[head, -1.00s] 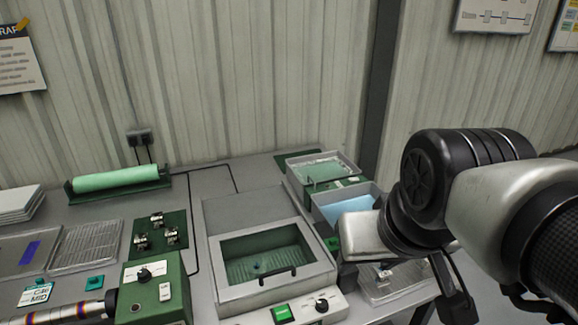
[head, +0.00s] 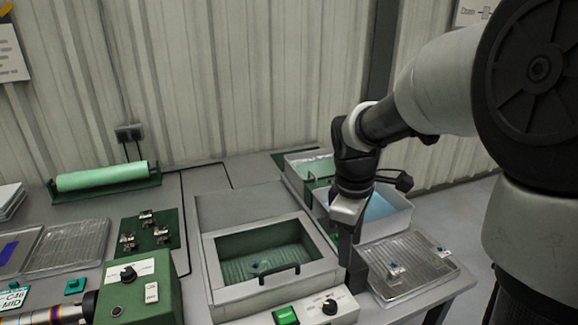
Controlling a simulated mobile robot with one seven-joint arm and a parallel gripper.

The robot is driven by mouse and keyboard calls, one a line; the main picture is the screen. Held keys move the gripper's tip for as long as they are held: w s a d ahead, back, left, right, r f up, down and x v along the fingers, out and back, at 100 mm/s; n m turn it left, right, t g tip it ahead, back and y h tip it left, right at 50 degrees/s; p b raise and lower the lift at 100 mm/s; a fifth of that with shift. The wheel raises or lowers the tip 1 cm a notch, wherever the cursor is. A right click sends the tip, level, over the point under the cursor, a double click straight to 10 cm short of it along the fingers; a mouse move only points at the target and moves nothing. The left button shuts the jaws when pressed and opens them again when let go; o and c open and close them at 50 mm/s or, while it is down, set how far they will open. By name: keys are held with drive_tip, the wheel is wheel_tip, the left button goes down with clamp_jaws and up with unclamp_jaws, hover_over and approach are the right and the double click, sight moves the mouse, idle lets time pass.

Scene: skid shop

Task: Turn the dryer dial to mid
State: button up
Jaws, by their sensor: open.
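A black dial (head: 329,306) sits on the white front panel (head: 307,316) of a grey unit (head: 225,294) with a window and black handle. A lit green button (head: 286,316) is left of the dial. Another black dial (head: 128,275) is on a green box (head: 160,294) at the lower left. No readable label shows which dial is the dryer's, and the dial markings are too small to read. My gripper (head: 352,272) points down at the right side of the grey unit, above and right of its dial, apart from it. It is open; its fingertips are partly hard to make out.
A clear ribbed tray (head: 416,284) with small parts lies right of my gripper. Open bins (head: 397,228) stand behind it.

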drive_tip(key=n+y+b, duration=0.1)
drive_tip(key=n, duration=0.1)
approach(331, 304)
drive_tip(key=shift+g, duration=0.3)
drive_tip(key=f+b, duration=0.1)
drive_tip(key=f, duration=0.1)
drive_tip(key=f+b, duration=0.1)
drive_tip(key=f, duration=0.2)
drive_tip(key=f+b, duration=0.2)
drive_tip(key=f, duration=0.1)
drive_tip(key=shift+w, duration=0.3)
drive_tip(key=c, duration=1.1)
drive_tip(key=shift+o, duration=0.2)
